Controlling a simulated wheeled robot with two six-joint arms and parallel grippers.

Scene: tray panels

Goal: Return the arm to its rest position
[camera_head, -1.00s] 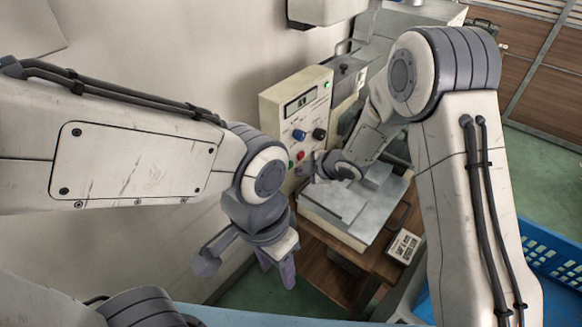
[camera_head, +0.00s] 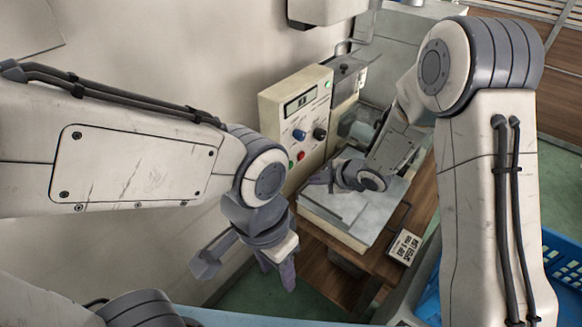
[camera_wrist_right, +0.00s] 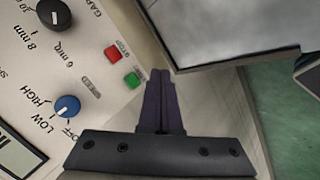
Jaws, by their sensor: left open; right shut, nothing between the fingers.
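My right gripper (camera_head: 322,178) is shut and empty in the head view, above the left part of the flat grey plate and in front of the control panel. In the right wrist view its dark fingers (camera_wrist_right: 160,88) are together with nothing between them, and the panel's knobs and buttons lie to their left. My left gripper (camera_head: 277,268) hangs at the lower middle of the head view, pointing down, open and empty. It is apart from the machine.
The control panel (camera_head: 291,107) has a display, knobs and buttons. The flat grey plate (camera_head: 345,205) sits on a wooden stand (camera_head: 335,277) with a small sign (camera_head: 405,246). A blue crate (camera_head: 562,262) stands at the right. Green floor shows below the left gripper.

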